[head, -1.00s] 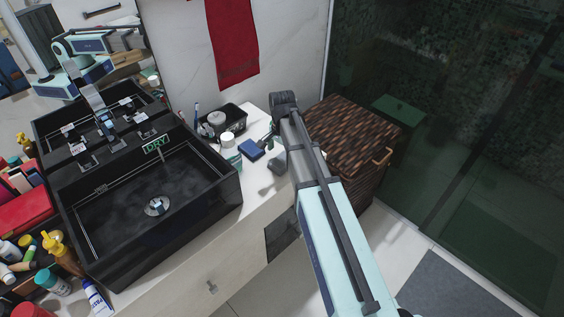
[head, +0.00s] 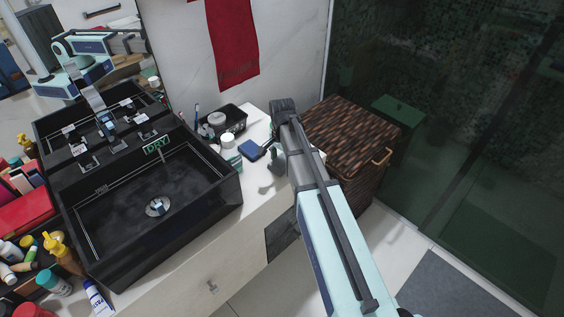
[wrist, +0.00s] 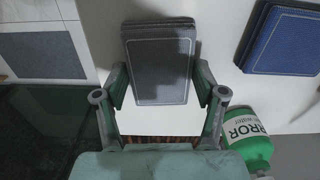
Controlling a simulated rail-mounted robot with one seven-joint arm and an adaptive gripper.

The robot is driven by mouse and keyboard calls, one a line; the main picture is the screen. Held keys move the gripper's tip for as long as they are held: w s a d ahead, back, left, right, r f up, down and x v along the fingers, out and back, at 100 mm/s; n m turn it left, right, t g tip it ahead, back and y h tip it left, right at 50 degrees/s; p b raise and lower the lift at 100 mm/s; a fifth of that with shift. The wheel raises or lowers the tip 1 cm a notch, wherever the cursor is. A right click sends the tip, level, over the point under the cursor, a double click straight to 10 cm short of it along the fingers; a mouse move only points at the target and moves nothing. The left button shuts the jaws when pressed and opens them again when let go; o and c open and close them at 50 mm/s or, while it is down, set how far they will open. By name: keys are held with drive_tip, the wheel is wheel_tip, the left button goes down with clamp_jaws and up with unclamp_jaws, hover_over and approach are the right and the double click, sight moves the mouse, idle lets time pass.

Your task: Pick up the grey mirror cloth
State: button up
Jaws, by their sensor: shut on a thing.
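The grey mirror cloth (wrist: 160,65) is a folded dark grey rectangle with a pale stitched border, upper middle in the wrist view. My gripper (wrist: 161,84) has one finger at each side edge of the cloth and is shut on it. The cloth's near end lies between the fingers and its far end reaches past them. In the head view my gripper (head: 277,157) is at the right end of the white counter, partly hidden by my arm, and the cloth is hard to make out there.
A blue folded cloth (wrist: 283,40) lies to the right, and a green bottle with a white label (wrist: 246,138) is close to the right finger. The black sink (head: 150,205), a black tray (head: 222,122) and a wicker hamper (head: 350,135) stand around.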

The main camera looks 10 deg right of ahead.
sight(282, 161)
wheel_tip(282, 161, up, 20)
drive_tip(key=b, duration=0.2)
idle(0.5)
drive_tip(key=o, duration=0.3)
drive_tip(key=shift+c, duration=1)
